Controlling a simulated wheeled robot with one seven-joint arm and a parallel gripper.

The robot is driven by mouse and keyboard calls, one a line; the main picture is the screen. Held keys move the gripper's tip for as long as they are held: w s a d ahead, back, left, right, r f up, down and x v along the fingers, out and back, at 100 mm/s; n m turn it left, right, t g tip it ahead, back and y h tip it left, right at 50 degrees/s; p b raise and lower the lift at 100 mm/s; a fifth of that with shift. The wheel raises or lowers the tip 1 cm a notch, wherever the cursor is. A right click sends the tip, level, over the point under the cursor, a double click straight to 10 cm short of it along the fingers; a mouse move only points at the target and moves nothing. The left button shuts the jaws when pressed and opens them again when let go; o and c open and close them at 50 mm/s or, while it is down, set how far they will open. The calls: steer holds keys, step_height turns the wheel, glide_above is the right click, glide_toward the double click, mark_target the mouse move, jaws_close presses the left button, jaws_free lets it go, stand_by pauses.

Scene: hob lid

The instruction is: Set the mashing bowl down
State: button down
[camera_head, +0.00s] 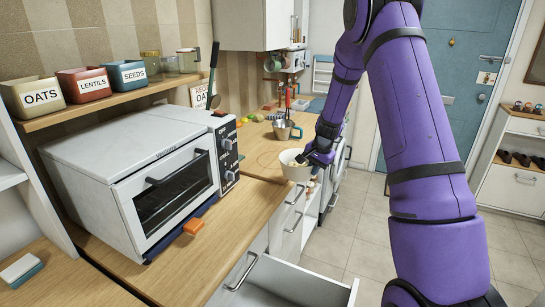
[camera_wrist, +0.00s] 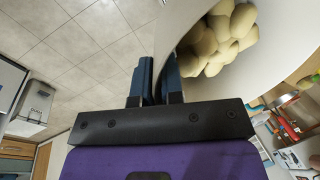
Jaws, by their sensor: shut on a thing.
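The mashing bowl (camera_head: 293,168) is white and appears upright by the front edge of the wooden counter in the head view. In the wrist view the bowl (camera_wrist: 285,55) fills the upper right and holds several pale potato-like lumps (camera_wrist: 222,40). My gripper (camera_head: 312,158) is at the bowl's right side in the head view. In the wrist view its two dark fingers (camera_wrist: 160,80) are shut on the bowl's wall. I cannot tell whether the bowl's base touches the counter; its underside is hidden.
A white toaster oven (camera_head: 150,165) stands at left. An open drawer (camera_head: 290,285) juts out below the counter.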

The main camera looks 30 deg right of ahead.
mark_target(297, 152)
steer(key=w+d, duration=0.1)
steer(key=w, duration=0.4)
steer(key=w+f, duration=0.1)
steer(key=w, duration=0.4)
steer(key=w+d, duration=0.1)
steer(key=w, duration=0.5)
steer(key=shift+d+f, duration=0.25)
steer(key=shift+d, duration=0.05)
steer(key=shift+f, duration=1.7)
steer(key=shift+f, duration=0.15)
steer(key=c, duration=1.2)
jaws_free()
steer(key=shift+c, duration=0.2)
